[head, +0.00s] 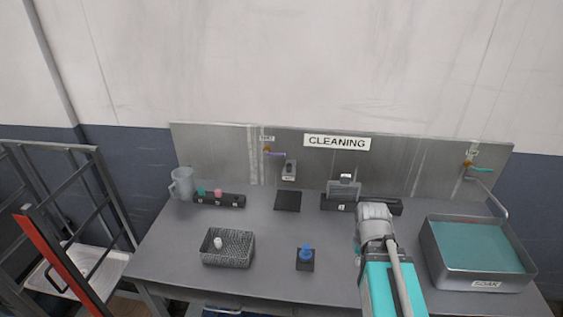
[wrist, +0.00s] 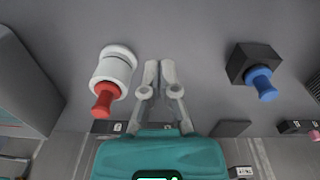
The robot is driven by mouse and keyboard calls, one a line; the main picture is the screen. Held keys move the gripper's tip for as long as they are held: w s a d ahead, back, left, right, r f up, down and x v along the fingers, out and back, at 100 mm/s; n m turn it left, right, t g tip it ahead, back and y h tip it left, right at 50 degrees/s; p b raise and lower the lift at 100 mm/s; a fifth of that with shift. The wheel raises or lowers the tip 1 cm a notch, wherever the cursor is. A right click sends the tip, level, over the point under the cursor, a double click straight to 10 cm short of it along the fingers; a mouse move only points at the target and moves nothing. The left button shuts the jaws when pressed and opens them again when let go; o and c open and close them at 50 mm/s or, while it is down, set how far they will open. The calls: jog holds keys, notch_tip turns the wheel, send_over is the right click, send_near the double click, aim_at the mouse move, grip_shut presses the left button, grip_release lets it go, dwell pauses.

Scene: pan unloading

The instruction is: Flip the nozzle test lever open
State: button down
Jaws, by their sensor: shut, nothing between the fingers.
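A small lever with a purple handle (head: 275,154) sticks out sideways from a brass-coloured valve on the left part of the metal back panel. A small label above it is too small to read surely. A second lever with a teal handle (head: 482,169) is on the panel's right part. I cannot tell from its look alone which is the nozzle test lever. My gripper (wrist: 158,66) is shut and empty over the bench in the wrist view, apart from both levers. In the head view my arm hides its fingers.
A blue nozzle (head: 306,250) stands in a black block. A red-tipped white piece (wrist: 113,75) is beside my gripper. A wire basket (head: 228,261), a jug (head: 182,184) and a teal-filled tray (head: 431,257) stand on the bench. A grey box (head: 289,170) hangs near the purple lever.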

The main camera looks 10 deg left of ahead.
jog(key=w+a+f+n+t+h+b, duration=0.1)
jog(key=w+a+n+t+h+b, duration=0.2)
jog(key=w+n, duration=0.6)
jog(key=n+t+y+b, duration=0.3)
jog(key=n+t+b, duration=0.4)
jog(key=n+t, duration=1.35)
send_near(275, 154)
jog(key=r+n+g, duration=0.1)
jog(key=n+g, duration=0.1)
jog(key=s+d+r+n+g, duration=0.1)
jog(key=n+g, duration=0.1)
jog(key=s+r+n+g, duration=0.1)
jog(key=n+g, duration=0.1)
jog(key=g, duration=0.1)
jog(key=shift+d+r, duration=0.25)
jog(key=shift+r, duration=0.05)
jog(key=w+f+b, duration=0.1)
jog(key=w, duration=0.9)
jog(key=shift+d, duration=0.25)
jog(key=shift+f, duration=0.1)
